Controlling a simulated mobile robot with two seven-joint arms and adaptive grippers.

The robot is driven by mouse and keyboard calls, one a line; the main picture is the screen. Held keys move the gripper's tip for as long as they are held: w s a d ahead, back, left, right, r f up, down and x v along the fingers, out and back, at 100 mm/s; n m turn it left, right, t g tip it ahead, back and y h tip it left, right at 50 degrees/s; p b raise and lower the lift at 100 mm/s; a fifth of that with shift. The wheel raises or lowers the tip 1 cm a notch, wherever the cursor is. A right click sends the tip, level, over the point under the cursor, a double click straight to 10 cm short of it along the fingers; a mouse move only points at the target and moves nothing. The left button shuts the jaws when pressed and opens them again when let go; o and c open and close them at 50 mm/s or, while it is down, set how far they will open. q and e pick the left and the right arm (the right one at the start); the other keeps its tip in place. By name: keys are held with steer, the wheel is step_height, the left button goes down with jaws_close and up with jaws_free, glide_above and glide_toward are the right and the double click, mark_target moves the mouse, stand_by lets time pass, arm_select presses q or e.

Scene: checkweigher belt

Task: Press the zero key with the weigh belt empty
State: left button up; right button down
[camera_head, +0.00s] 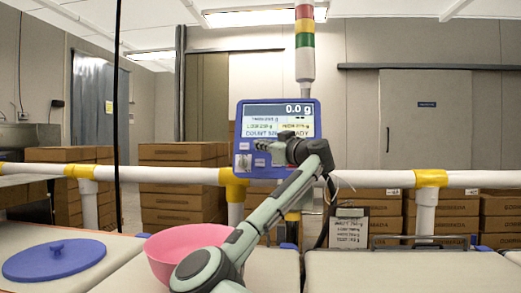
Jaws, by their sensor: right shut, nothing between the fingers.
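The blue weigh terminal (241,118) stands on a post behind the belts, its screen (290,109) reading 0.0 g. Small keys (243,161) show at the lower left of its face; I cannot read which one is zero. My right gripper (257,147) is shut and empty, its fingers pointing left across the lower part of the terminal. I cannot tell whether the fingertips touch a key. The weigh belt cannot be told for certain among the pale belt sections (270,272); my right arm hides part of the middle one. My left gripper is out of view.
A pink bowl (175,248) sits at the front, left of my right arm. A blue round lid (55,260) lies on the left surface. A white rail with yellow joints (430,178) runs behind the belts. The right belt section (410,272) looks bare.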

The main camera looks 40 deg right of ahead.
steer(key=shift+s+a, duration=0.15)
steer(key=shift+a, duration=0.05)
steer(key=shift+s+a+r+b, duration=0.25)
steer(key=shift+s+a, duration=0.25)
steer(key=shift+a, duration=0.15)
steer(key=shift+s+a+r+b, duration=0.25)
steer(key=shift+s+a, duration=0.25)
steer(key=shift+a, duration=0.1)
steer(key=shift+s+a+r+b, duration=0.25)
steer(key=shift+s+a, duration=0.25)
steer(key=shift+a, duration=0.15)
